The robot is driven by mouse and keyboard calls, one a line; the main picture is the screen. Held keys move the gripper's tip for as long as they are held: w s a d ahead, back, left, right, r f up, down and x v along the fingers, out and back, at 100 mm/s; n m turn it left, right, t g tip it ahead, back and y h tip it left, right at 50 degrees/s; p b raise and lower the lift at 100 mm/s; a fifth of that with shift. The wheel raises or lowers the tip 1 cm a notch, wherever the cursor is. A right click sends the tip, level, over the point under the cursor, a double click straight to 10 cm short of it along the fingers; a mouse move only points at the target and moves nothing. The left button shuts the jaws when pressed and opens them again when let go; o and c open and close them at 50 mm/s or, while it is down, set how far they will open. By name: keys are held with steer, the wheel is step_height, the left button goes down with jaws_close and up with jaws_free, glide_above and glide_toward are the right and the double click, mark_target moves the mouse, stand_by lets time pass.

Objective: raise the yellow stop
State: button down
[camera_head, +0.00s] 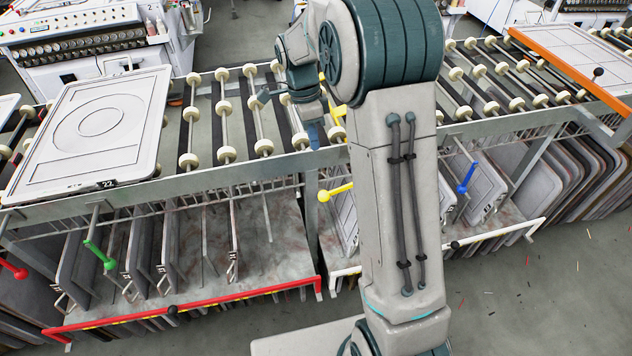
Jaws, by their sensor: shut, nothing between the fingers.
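A yellow lever with a ball end (336,192) sticks out from the front of the roller table, just left of my big arm link. A yellow bar (339,110) shows among the rollers above it, partly hidden behind my arm; I cannot tell whether lever and bar are joined. My gripper (317,133) hangs over the rollers near the table's front rail, left of the yellow bar and above the lever. It is small and partly merged with the wrist in view. It is shut and empty, apart from the lever.
A green lever (101,255), a red lever (13,267) and a blue lever (467,177) also line the front. A framed panel (95,130) lies on the rollers at left. An orange bar (570,68) spans the right. Panels stand in racks below, behind a red rail (190,306).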

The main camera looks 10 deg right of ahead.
steer(key=shift+w+a+f, duration=0.1)
stand_by(0.3)
steer(key=p, duration=0.2)
glide_toward(323, 191)
steer(key=x, duration=0.6)
steer(key=shift+f, duration=0.45)
